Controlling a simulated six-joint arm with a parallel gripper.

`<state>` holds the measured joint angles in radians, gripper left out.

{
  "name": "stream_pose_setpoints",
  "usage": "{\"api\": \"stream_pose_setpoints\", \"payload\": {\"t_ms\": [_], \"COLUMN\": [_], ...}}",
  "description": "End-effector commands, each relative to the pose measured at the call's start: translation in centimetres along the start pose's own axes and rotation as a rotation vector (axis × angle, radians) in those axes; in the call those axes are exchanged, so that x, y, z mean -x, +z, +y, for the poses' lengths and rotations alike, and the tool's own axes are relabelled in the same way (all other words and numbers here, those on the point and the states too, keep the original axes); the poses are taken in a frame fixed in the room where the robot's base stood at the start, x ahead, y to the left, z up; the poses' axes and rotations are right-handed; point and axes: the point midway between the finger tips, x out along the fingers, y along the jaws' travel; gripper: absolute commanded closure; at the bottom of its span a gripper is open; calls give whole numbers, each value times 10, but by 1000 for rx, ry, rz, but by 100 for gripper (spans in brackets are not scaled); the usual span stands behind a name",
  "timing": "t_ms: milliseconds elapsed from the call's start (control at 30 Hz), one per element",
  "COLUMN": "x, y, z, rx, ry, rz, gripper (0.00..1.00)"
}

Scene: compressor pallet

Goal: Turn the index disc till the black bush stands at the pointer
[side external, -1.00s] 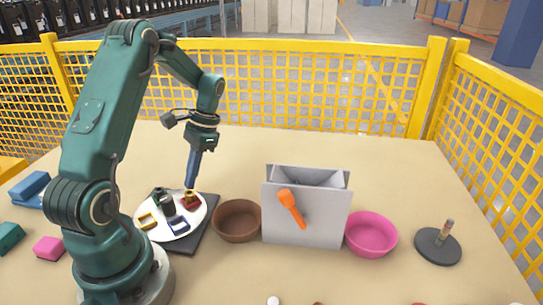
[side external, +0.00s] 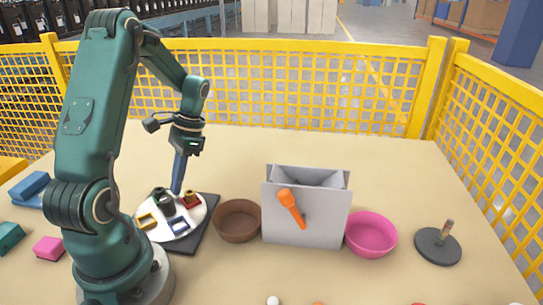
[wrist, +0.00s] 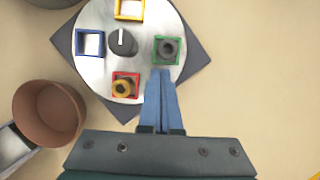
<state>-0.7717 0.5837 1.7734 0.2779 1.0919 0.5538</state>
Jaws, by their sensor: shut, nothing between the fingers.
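The pale index disc (wrist: 104,62) lies on a dark square base (side external: 207,236). It carries four coloured square frames. The black bush (wrist: 166,48) sits in the green frame (wrist: 155,59), at the disc's right in the wrist view. A brass bush (wrist: 122,88) sits in the red frame (wrist: 136,94). The blue frame (wrist: 90,43) and yellow frame (wrist: 129,12) look empty. A dark hub (wrist: 123,42) with a white line stands at the centre; the line points toward the yellow frame. My gripper (wrist: 161,72) is shut and empty over the disc's edge, between red and green frames; contact is unclear.
A brown bowl (side external: 237,236) stands beside the base, then a grey box (side external: 300,232) with an orange tool (side external: 291,207), a pink bowl (side external: 371,249) and a dark round stand with a peg (side external: 438,258). Blue, green and pink blocks lie at the left.

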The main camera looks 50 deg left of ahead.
Motion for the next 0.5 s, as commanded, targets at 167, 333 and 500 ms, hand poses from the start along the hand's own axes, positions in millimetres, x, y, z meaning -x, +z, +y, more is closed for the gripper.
{"api": "stream_pose_setpoints", "payload": {"t_ms": [167,333,500], "x": [-1,-1,-1], "y": [1,2,3], "z": [-1,-2,-3], "rx": [27,41,59], "ry": [11,16,23], "rz": [-1,-1,-1], "gripper": [100,100,100]}}
